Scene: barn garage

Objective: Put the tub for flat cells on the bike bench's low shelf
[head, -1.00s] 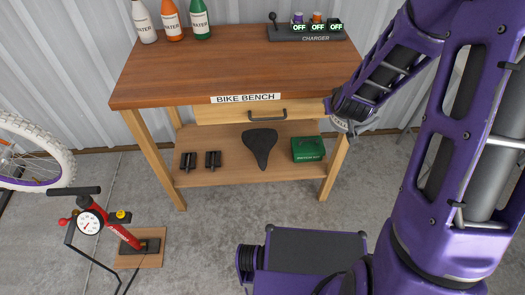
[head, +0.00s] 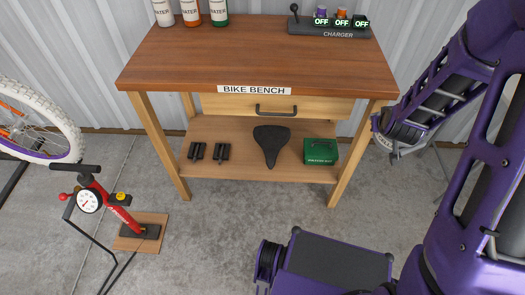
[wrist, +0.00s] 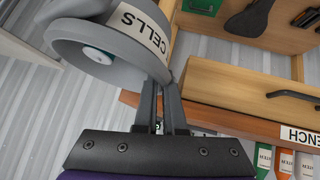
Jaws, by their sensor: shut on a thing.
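My gripper (wrist: 172,105) is shut on the wall of a grey round tub (wrist: 68,28) with a white label reading "CELLS" in the wrist view. A round flat thing shows inside the tub. In the head view my arm mostly hides the tub; a grey bit of it (head: 384,143) shows just right of the bench's right front leg. The bike bench (head: 255,60) has a wooden low shelf (head: 235,165). The shelf holds two black pedals (head: 208,151), a black saddle (head: 271,143) and a green box (head: 320,151) at its right end.
A wooden drawer (head: 225,104) with a dark handle is shut above the shelf. Bare shelf lies between the pedals and saddle. Bottles (head: 190,12) and a charger (head: 330,28) stand on the top. A red pump (head: 115,210) and bike wheel (head: 35,120) stand left.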

